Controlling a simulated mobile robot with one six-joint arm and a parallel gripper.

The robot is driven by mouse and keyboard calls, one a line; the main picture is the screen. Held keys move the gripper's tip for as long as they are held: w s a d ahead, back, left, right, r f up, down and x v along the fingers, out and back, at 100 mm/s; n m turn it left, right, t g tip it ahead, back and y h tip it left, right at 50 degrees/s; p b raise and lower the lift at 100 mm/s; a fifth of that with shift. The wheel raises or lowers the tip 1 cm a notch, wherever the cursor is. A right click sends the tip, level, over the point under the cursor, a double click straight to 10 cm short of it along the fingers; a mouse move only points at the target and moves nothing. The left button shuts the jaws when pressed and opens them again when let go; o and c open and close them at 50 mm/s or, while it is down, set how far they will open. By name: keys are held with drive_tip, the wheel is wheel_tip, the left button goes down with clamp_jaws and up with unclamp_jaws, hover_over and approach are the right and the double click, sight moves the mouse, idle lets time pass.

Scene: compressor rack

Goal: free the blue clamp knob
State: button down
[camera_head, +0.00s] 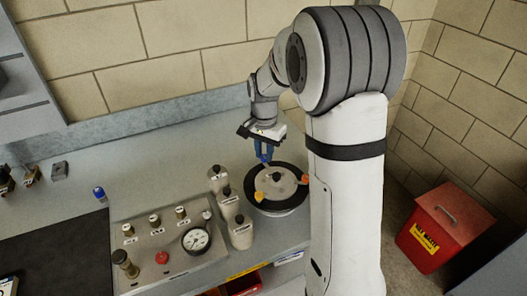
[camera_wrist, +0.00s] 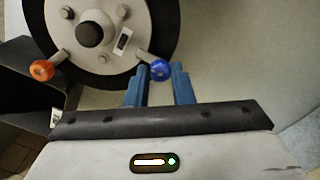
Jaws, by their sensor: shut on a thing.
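The blue clamp knob (camera_wrist: 160,70) sits at the end of a short metal arm on the rim of a round grey lid in the wrist view. My gripper (camera_wrist: 161,76) has its blue fingers on both sides of the knob and is shut on it. In the head view my gripper (camera_head: 264,158) reaches down to the back edge of the lid (camera_head: 275,184). The blue knob is mostly hidden by the fingers there. An orange knob (camera_wrist: 42,70) stands on another clamp arm to the left in the wrist view.
A dark ring surrounds the lid. Several grey bottles (camera_head: 230,205) stand just left of it, beside a panel (camera_head: 160,248) with a gauge (camera_head: 196,240) and a red button (camera_head: 162,258). The bench behind the lid is clear. A red bin (camera_head: 440,225) stands on the floor at right.

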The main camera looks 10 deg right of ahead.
drive_tip(key=n, duration=0.4)
drive_tip(key=shift+n, duration=0.3)
drive_tip(key=n, duration=0.4)
drive_tip(key=shift+b, duration=0.3)
drive_tip(key=n, duration=0.4)
drive_tip(key=shift+n, duration=2.4)
drive_tip(key=c, duration=1.3)
unclamp_jaws()
drive_tip(key=shift+o, duration=0.2)
